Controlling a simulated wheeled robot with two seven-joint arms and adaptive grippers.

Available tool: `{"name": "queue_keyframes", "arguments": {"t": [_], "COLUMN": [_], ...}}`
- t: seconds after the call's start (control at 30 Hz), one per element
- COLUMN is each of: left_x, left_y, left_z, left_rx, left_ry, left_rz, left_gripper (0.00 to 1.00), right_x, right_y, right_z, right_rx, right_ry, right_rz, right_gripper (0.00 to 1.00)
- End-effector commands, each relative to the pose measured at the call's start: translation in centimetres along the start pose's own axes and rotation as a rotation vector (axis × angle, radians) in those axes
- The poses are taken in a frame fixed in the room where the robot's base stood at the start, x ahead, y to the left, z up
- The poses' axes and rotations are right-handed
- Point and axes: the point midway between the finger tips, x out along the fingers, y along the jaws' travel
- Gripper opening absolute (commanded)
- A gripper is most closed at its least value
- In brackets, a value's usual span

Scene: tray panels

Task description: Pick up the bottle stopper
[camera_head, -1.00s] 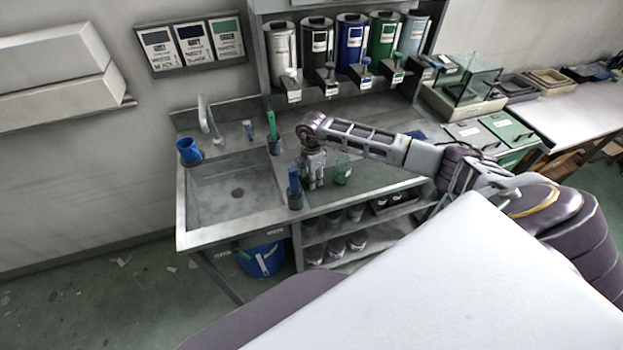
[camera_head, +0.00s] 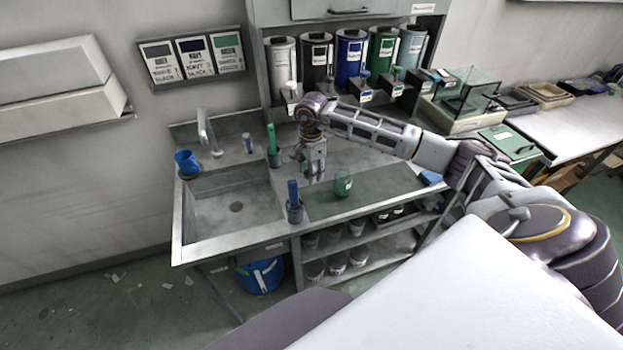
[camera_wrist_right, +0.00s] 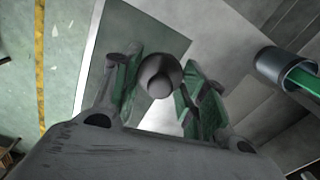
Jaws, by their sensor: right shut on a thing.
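A dark grey, rounded stopper (camera_wrist_right: 160,75) sits between the two finger pads of my right gripper (camera_wrist_right: 158,88) in the right wrist view. The gripper is shut on it. In the head view my right gripper (camera_head: 313,172) points down above the counter, left of the green glass bottle (camera_head: 342,184). The gripper is apart from the bottle, which stands upright on the green mat (camera_head: 385,185). The stopper is too small to make out in the head view. My left gripper is not in view.
A cup with a blue-handled tool (camera_head: 294,210) stands at the counter's front edge, left of the bottle. A holder with a green-handled tool (camera_head: 273,158) is behind it; the sink (camera_head: 225,205) lies left. Several canisters (camera_head: 350,55) line the back.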

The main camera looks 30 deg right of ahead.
Motion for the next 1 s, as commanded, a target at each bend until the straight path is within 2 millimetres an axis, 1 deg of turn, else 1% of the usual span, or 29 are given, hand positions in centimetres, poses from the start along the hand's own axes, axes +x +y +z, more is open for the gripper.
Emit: {"name": "queue_keyframes", "arguments": {"t": [0.13,0.67,0.83,1.0], "left_x": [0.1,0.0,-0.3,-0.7], "left_y": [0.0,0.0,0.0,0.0], "left_z": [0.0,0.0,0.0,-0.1], "left_rx": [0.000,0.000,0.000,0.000], "left_ry": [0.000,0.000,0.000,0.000], "left_rz": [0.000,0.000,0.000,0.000], "left_gripper": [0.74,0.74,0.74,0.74], "right_x": [-0.5,-0.7,-1.5,-2.9], "right_y": [0.0,0.0,-0.4,-1.0], "right_z": [0.0,0.0,0.0,-0.2], "right_rx": [0.000,0.000,0.001,0.003], "right_ry": [0.000,0.000,0.000,0.000], "right_rz": [0.000,0.000,0.000,0.000], "right_gripper": [0.30,0.30,0.30,0.30]}}
